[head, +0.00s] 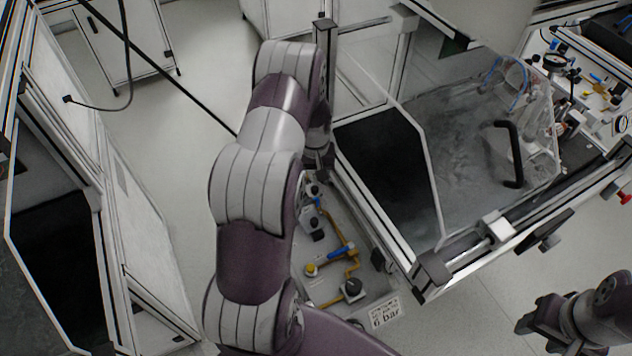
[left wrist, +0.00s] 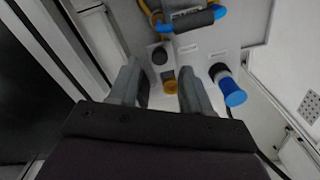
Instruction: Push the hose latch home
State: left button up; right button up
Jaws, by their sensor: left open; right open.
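My left gripper (left wrist: 160,70) is open in the left wrist view, its two grey fingers apart over a light panel (left wrist: 207,60). A brass-coloured fitting (left wrist: 170,87) and a round black part (left wrist: 160,55) show between the fingers. A blue-ended cylindrical connector (left wrist: 232,92) stands right of the right finger, apart from it. I cannot tell which of these parts is the hose latch. In the head view my left arm covers much of the panel (head: 335,292), and its fingertips are hidden. My right gripper (head: 532,322) is open and empty at the lower right, away from the panel.
Yellow pipes with a blue valve handle (head: 340,252) and a black knob (head: 352,288) stand on the panel near a "6 bar" label (head: 385,312). A clear-walled enclosure (head: 420,150) with a black handle (head: 508,153) stands to the right. Floor is free left of the arm.

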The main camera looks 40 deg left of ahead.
aim_at(315, 188)
pick_arm(q)
jog(key=shift+f, duration=1.7)
grip_shut()
jog(key=shift+w+a+f+b, duration=0.1)
jog(key=shift+w+a+b, duration=0.25)
jog(key=shift+a, duration=0.3)
jog(key=shift+w+a+b, duration=0.3)
jog(key=shift+a, duration=0.35)
jog(key=shift+w+a, duration=0.1)
jog(key=shift+a, duration=0.05)
jog(key=shift+r, duration=0.2)
grip_release()
